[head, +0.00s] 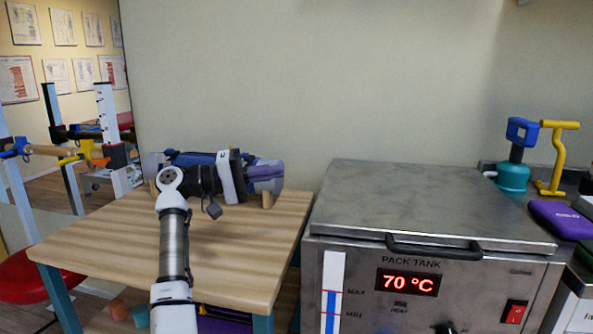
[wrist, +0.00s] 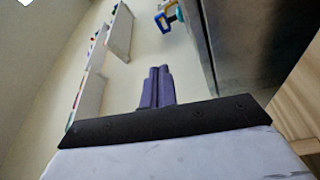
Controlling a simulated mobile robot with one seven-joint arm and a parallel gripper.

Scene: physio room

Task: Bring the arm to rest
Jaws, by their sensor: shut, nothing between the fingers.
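My arm reaches up from the bottom of the head view and bends right above the wooden table (head: 120,235). My gripper (head: 279,173) points to the right, over the table's back right part. Its purple fingers are together with nothing between them. They also show shut and empty in the wrist view (wrist: 158,72). The wrist and gripper hide part of a blue item (head: 195,158) at the back of the table. I cannot tell whether the gripper touches anything there.
A steel pack tank (head: 430,205) with a closed lid, reading 70 °C, stands right of the table. A teal and blue device (head: 514,170), a yellow handle (head: 556,155) and a purple pouch (head: 558,219) are beyond it. A red stool (head: 28,277) is at left.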

